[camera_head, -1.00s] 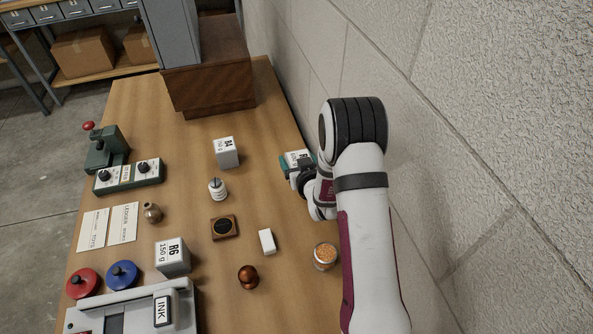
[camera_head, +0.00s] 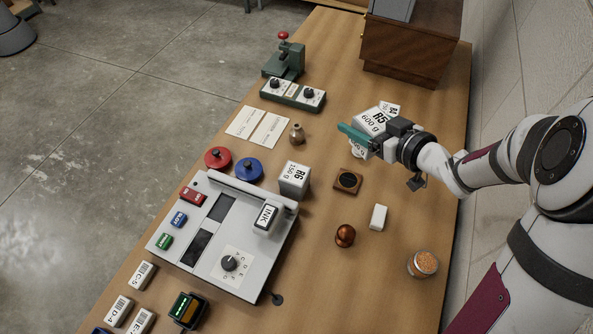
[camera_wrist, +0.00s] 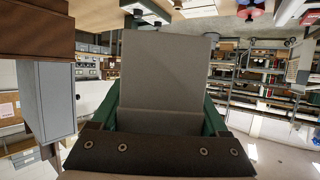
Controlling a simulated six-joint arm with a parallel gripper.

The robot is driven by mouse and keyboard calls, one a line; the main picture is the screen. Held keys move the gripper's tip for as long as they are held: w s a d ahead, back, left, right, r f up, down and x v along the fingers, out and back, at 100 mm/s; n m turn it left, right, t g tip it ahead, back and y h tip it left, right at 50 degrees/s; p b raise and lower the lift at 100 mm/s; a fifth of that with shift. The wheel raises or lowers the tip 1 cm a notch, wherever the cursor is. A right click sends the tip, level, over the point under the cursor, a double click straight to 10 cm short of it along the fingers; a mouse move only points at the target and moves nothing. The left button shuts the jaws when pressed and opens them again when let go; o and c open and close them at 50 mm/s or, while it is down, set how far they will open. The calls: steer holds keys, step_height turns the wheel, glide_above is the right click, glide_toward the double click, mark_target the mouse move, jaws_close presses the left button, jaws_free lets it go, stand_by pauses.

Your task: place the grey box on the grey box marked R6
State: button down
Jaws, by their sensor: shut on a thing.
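A grey box labelled R5, 600 g (camera_head: 371,119) is held in my gripper (camera_head: 366,137), which is shut on it with its green fingers. The held box looks raised above the table. In the wrist view its plain grey face (camera_wrist: 165,75) fills the middle between the green fingers. The grey box marked R6, 150 g (camera_head: 294,180) stands on the table, left of and nearer than my gripper, with its top clear. Another pale box (camera_head: 393,106), its label partly visible, is mostly hidden behind the held box.
A grey machine with a dial (camera_head: 228,263) and an INK box (camera_head: 265,217) lie close to R6. Red (camera_head: 217,158) and blue (camera_head: 249,169) discs, a small brass piece (camera_head: 297,134) and a wooden square (camera_head: 347,181) are around it. A wall runs along the right.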

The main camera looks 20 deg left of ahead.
steer(key=s+a+n+g+y, duration=0.1)
steer(key=s+a+n+g, duration=0.2)
steer(key=s+a, duration=0.15)
glide_above(286, 166)
step_height(286, 166, down, 7)
steer(key=shift+r, duration=0.2)
steer(key=shift+f+t, duration=0.3)
steer(key=shift+f, duration=1.65)
steer(key=shift+f, duration=0.15)
